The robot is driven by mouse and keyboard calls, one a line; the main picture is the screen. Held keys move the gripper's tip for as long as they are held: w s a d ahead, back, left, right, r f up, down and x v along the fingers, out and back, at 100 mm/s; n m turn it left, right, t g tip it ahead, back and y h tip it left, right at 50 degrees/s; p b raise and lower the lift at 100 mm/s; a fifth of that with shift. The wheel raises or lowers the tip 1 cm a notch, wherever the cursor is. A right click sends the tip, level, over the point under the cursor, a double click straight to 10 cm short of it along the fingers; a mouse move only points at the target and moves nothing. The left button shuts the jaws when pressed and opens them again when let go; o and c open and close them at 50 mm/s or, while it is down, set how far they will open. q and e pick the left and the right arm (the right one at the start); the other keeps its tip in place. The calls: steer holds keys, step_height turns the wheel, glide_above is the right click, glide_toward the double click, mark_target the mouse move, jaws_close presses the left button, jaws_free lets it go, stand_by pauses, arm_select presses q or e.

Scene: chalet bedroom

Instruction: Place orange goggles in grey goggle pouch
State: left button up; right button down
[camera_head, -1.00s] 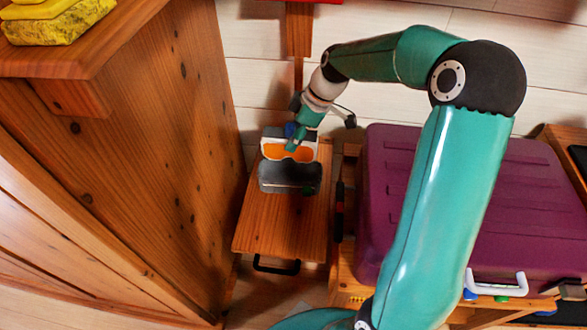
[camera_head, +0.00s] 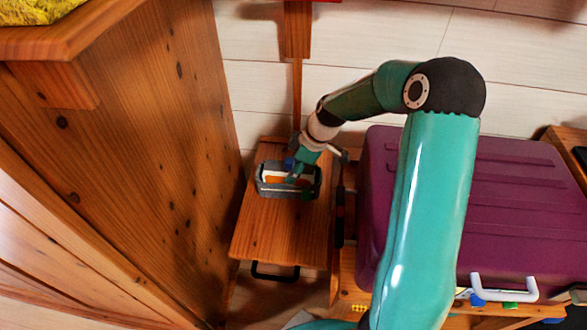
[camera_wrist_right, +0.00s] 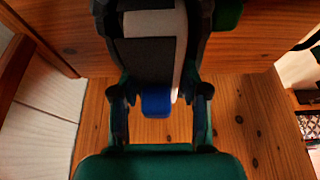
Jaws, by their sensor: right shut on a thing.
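The grey goggle pouch (camera_head: 262,190) sits on a small wooden table, its opening facing up. The orange goggles (camera_head: 276,181) with their pale strap or frame show inside the pouch's rim; how deep they sit is hard to tell. My right gripper (camera_head: 297,175) reaches down from above at the pouch's right half, shut on the goggles. In the right wrist view, a white and dark band of the goggles (camera_wrist_right: 150,22) and a blue part (camera_wrist_right: 156,102) lie between the fingers of my right gripper (camera_wrist_right: 157,50). Its fingertips are partly hidden there. My left gripper is out of view.
The small wooden table (camera_head: 280,235) has bare top in front of the pouch and a black handle (camera_head: 275,272) at its front. A tall wooden cabinet (camera_head: 150,130) stands close on the left. A purple suitcase (camera_head: 500,210) lies on the right, under my right arm.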

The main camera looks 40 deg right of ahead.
steer(key=c, duration=0.6)
jaws_free()
steer(key=p+v, duration=0.2)
steer(key=v, duration=1)
steer(key=shift+r+p, duration=0.1)
steer(key=shift+p, duration=0.2)
